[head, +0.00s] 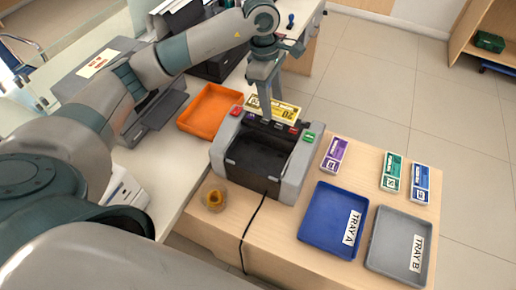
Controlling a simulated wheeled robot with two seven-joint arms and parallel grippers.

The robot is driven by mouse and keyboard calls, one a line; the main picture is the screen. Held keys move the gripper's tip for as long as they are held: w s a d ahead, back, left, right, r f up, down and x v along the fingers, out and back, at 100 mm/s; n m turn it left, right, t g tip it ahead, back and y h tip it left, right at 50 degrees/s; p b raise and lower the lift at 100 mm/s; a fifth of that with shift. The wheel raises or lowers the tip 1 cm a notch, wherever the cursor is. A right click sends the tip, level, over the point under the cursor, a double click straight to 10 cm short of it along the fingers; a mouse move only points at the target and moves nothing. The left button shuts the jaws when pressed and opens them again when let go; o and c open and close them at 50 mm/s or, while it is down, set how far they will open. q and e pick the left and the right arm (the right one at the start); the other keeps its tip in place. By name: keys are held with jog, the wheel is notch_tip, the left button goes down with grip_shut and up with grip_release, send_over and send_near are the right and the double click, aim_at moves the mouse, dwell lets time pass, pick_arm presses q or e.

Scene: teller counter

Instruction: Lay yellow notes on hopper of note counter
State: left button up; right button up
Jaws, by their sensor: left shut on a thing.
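The yellow notes (287,111) are a banded bundle at the back top of the note counter. My left gripper (264,112) points down and is shut on them. The note counter (296,171) is a grey and black machine with coloured buttons along its top. The notes are over or at its rear top edge, where the hopper is; I cannot tell whether they touch it. The gripper and notes hide part of that edge. My right gripper is not in view.
An orange tray (207,106) lies left of the counter. Purple (334,154), green (391,172) and blue (420,184) notes lie to the right. Blue tray A (325,215) and grey tray B (388,240) stand in front. A small round container (214,197) and black cable are near the counter.

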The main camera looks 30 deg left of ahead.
pick_arm(q)
jog(key=p, duration=0.5)
send_over(259, 158)
jog(key=f, duration=0.5)
jog(key=shift+a+f, duration=0.2)
jog(key=shift+f, duration=0.2)
jog(key=shift+f, duration=0.25)
notch_tip(259, 158, down, 3)
jog(key=shift+s+r+p, duration=0.1)
jog(key=shift+p, duration=0.95)
jog(key=shift+f, duration=0.3)
jog(key=shift+f+b, duration=0.25)
jog(key=shift+b, duration=0.05)
